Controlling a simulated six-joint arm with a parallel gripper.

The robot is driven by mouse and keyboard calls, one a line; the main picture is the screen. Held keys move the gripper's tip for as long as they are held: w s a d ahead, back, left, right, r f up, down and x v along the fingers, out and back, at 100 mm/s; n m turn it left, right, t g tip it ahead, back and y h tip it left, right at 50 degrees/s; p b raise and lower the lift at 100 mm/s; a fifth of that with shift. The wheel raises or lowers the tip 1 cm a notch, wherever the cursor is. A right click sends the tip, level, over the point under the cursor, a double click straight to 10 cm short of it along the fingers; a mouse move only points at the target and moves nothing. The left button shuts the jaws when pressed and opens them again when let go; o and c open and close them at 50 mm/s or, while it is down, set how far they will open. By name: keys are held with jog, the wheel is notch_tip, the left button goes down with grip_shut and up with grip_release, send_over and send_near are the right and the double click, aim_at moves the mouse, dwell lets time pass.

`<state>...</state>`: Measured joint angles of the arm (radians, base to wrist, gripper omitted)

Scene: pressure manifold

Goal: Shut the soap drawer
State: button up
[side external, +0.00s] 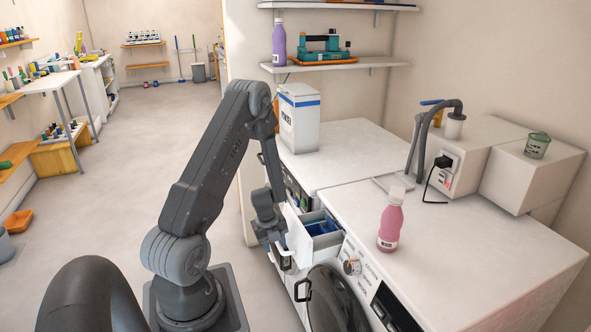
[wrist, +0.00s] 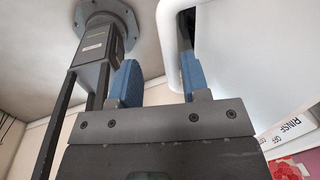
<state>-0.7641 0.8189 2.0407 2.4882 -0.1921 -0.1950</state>
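The soap drawer (side external: 297,226) is pulled out from the front of the near white washing machine (side external: 455,255). Its blue inner compartments show in the side view. My gripper (side external: 281,242) is at the outer side of the drawer's white front. In the wrist view, the two blue-padded fingers of my gripper (wrist: 157,82) are apart. A white rim of the drawer front (wrist: 228,65) lies between them, and the right finger reaches into a dark opening. A gap shows between the left finger and the rim. Whether the right finger touches it I cannot tell.
A pink bottle (side external: 390,225) stands on the machine top, right of the drawer. The round door (side external: 335,297) is below the drawer. A second white machine (side external: 340,150) with a white box (side external: 299,118) stands behind.

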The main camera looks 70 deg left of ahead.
jog(key=s, duration=0.6)
notch_tip(320, 180, up, 13)
jog(key=s, duration=0.2)
jog(key=w+d+r+n+t+y, duration=0.3)
jog(key=w+r, duration=0.3)
jog(key=r, duration=0.2)
jog(key=w+d+r+n+t+y, duration=0.2)
jog(key=w+d+r+n+y, duration=0.2)
jog(key=w+r+n, duration=0.2)
jog(key=shift+d+r+n+t, duration=0.2)
jog(key=shift+r+n+t, duration=0.15)
jog(key=shift+r, duration=0.5)
jog(key=shift+w, duration=0.1)
